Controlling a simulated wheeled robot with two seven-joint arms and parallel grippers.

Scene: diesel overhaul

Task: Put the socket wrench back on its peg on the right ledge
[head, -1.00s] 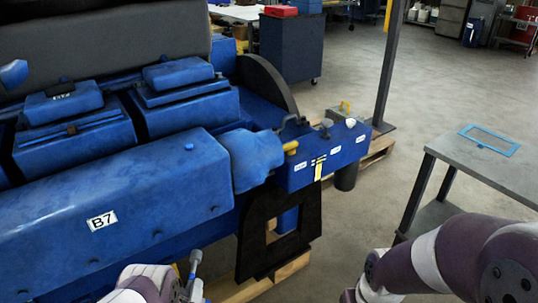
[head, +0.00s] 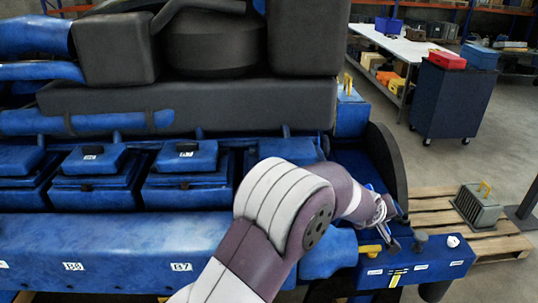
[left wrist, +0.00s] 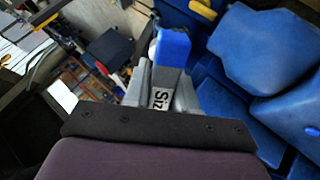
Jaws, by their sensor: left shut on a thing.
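My left gripper (head: 384,212) is at the right end of the blue engine, just above and behind the right ledge (head: 430,271). It is small and partly hidden by its own wrist in the head view. In the left wrist view, the left gripper's grey fingers (left wrist: 163,85) are shut on the socket wrench (left wrist: 173,47), seen end-on as a blue piece; a white label reading "Siz" shows between the fingers. The rest of the wrench is hidden. The ledge carries white labels, a dark knob (head: 420,236) and a white knob (head: 453,241). I cannot tell which peg is the wrench's. My right gripper is out of view.
A yellow handle (head: 370,249) sits at the ledge's left end. A dark curved guard (head: 386,170) rises behind the ledge. A wooden pallet (head: 510,243) with a grey box (head: 477,208) is to the right. A blue cabinet (head: 452,103) stands farther back.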

